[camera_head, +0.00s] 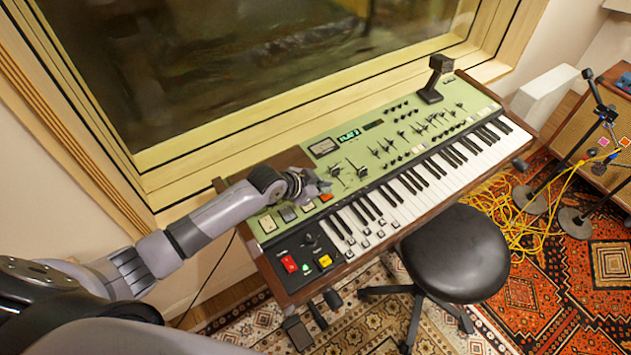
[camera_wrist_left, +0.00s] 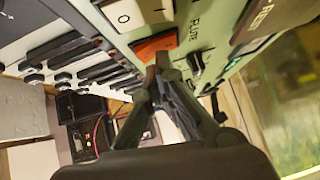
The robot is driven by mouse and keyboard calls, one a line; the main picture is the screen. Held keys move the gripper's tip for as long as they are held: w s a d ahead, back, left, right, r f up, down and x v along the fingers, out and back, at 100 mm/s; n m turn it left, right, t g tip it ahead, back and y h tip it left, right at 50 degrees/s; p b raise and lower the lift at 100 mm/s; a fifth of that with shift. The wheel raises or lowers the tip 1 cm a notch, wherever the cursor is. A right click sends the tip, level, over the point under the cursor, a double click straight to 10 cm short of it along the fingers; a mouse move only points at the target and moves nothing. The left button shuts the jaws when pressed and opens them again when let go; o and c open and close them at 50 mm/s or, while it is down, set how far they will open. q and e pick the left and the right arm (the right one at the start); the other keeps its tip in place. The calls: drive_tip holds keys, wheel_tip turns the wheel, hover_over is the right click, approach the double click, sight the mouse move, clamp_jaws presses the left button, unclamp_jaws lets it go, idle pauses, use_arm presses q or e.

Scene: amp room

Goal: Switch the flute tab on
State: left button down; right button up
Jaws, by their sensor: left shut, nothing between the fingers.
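The green-panelled keyboard (camera_head: 330,150) stands under the window, with a row of rocker tabs at its left end. An orange tab (camera_head: 325,197) shows beside my left gripper (camera_head: 308,187), which is low over the panel. In the left wrist view, the left gripper's fingertips (camera_wrist_left: 160,62) are together and empty, at the lower edge of the orange tab (camera_wrist_left: 157,45). I cannot tell whether they touch it. A "FLUTE" label (camera_wrist_left: 195,28) is printed close to the orange tab and a white tab (camera_wrist_left: 138,12) marked O and I. The orange tab's switch position is unclear. My right gripper is out of view.
A red switch (camera_head: 289,264) and a yellow one (camera_head: 324,261) sit at the keyboard's near left corner. A black stool (camera_head: 455,253) stands in front. A black stand (camera_head: 435,80) rises from the keyboard's back. Yellow cables (camera_head: 500,215) lie on the rug.

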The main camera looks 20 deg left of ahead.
use_arm(q)
wheel_tip(320, 180, up, 4)
drive_tip(key=p, duration=0.3)
drive_tip(key=shift+w+p, duration=0.15)
drive_tip(key=shift+p, duration=0.15)
drive_tip(key=w+a+b+v, duration=0.1)
drive_tip(key=v, duration=0.9)
drive_tip(key=shift+a+b, duration=0.4)
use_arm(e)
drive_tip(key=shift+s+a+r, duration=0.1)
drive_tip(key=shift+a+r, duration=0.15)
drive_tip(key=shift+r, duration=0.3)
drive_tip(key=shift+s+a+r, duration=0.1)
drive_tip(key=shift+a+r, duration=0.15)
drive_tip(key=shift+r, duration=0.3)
use_arm(q)
drive_tip(key=shift+f, duration=0.1)
